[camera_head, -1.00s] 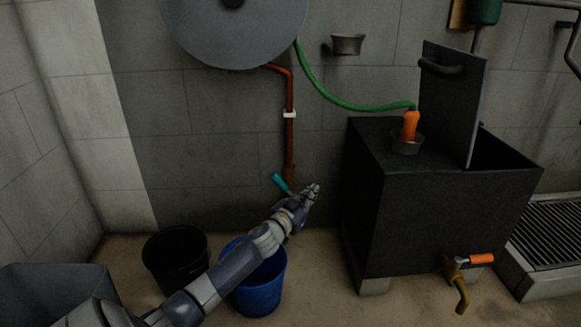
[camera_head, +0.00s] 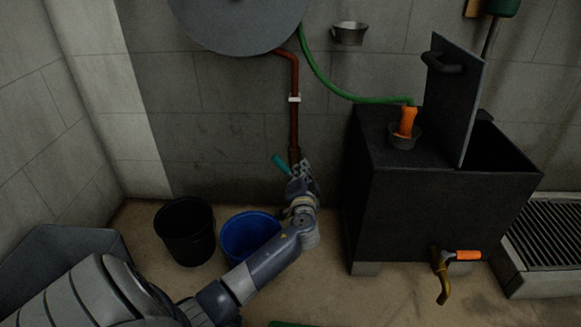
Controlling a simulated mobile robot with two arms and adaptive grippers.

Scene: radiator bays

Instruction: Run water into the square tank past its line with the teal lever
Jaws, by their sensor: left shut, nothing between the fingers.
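The teal lever (camera_head: 281,163) sits at the lower end of a red-brown pipe (camera_head: 295,125) on the back wall and slants up to the left. My left gripper (camera_head: 307,172) is shut and empty, just right of the lever and in front of the pipe's end; I cannot tell whether it touches. The square tank (camera_head: 440,215) is black and stands at right with its lid (camera_head: 452,95) raised. Its inside is dark; no water or line shows. A green hose (camera_head: 345,92) runs to an orange nozzle (camera_head: 407,122) standing in a cup on the tank top. My right gripper is out of view.
A blue bucket (camera_head: 250,240) and a black bucket (camera_head: 186,235) stand on the floor below the pipe. A brass tap (camera_head: 442,275) with an orange handle juts from the tank front. A grate (camera_head: 550,230) lies at right. A round grey tank (camera_head: 240,25) hangs above.

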